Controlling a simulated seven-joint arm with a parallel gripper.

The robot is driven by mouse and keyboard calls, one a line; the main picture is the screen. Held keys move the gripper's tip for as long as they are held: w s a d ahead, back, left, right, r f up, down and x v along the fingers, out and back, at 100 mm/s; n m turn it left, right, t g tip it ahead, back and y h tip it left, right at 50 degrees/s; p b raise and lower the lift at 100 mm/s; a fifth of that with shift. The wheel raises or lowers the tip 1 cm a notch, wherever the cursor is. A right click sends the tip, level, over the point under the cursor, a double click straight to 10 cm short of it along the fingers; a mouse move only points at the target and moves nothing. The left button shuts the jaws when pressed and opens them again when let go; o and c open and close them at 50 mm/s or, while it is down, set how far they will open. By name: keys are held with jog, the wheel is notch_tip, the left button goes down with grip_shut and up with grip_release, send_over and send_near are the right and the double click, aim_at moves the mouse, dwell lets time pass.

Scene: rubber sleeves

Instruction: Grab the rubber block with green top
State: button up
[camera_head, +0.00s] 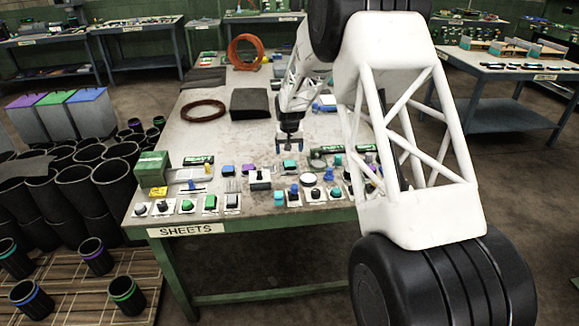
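My gripper (289,145) hangs from the arm over the table's middle, fingers pointing down. Its two fingers look spread, with nothing visible between them. It is apart from the small parts nearer the front edge. A small block with a green top (210,203) stands on a white tile in the front row, left of and nearer than the gripper. Another small block with a teal-green top (290,165) sits just in front of the gripper. The parts are too small to tell which are rubber.
The table (240,150) carries several other small parts, a green box (152,168) at the left, a dark sheet stack (250,103), a dark ring (203,111) and an orange coil (246,52). Black sleeves (80,185) stand at the left. The table's left middle is fairly clear.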

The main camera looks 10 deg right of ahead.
aim_at(290, 163)
jog(key=shift+w+f, duration=0.1)
jog(key=shift+f, duration=1)
jog(key=shift+w+d+f, duration=0.1)
jog(key=shift+w+f, duration=0.05)
jog(key=shift+f, duration=1.15)
jog(key=shift+w+d+f, duration=0.1)
jog(key=shift+w+f, duration=0.05)
jog(key=shift+f, duration=1.15)
jog(key=c, duration=1)
jog(key=shift+r, duration=0.1)
jog(key=shift+r, duration=4.95)
jog(key=shift+a, duration=0.1)
